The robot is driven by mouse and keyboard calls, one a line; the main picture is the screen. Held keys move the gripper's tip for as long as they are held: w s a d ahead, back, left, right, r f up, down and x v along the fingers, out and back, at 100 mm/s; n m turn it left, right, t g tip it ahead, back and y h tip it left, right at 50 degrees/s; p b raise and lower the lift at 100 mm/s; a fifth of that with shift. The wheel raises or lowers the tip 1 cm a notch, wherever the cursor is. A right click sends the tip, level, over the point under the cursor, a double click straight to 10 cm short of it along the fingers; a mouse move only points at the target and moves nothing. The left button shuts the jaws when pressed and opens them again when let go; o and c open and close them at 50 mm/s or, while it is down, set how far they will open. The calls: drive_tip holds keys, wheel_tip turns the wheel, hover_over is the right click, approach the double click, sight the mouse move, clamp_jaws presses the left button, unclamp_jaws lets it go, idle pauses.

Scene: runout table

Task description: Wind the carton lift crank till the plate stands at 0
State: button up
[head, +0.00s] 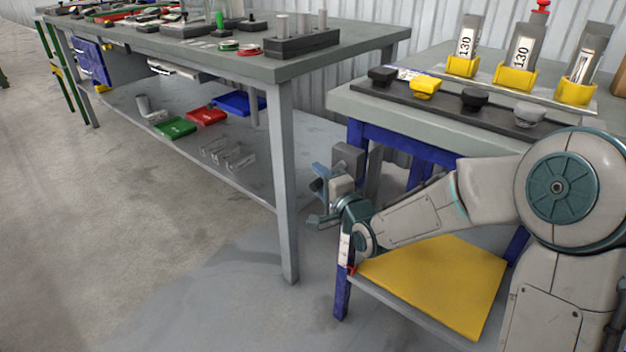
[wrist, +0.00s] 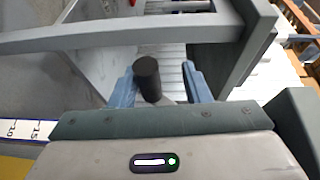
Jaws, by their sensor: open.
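The crank's black cylindrical handle (wrist: 148,78) stands in the gap between the two blue fingers of my gripper (wrist: 160,84) in the wrist view, nearer the left finger. The fingers are apart and not closed on it. In the head view my gripper (head: 321,180) is at the lift's left side, by a grey box (head: 348,160); the crank handle cannot be made out there. The yellow lift plate (head: 440,285) sits low in the blue frame. A white scale (head: 345,246) runs down the front leg, with a red pointer (head: 351,269) near its lower end. Its numbers are unreadable there.
Part of a scale (wrist: 30,130) with 10 and 15 shows in the wrist view. A long workbench (head: 290,66) stands to the left, its leg (head: 284,180) near my gripper. Black, yellow and grey knobs and yellow holders line the lift-side table (head: 440,125). Floor in front is clear.

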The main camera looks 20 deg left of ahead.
sight(319, 179)
drive_tip(key=shift+b+x, duration=0.35)
drive_tip(key=shift+x, duration=1.4)
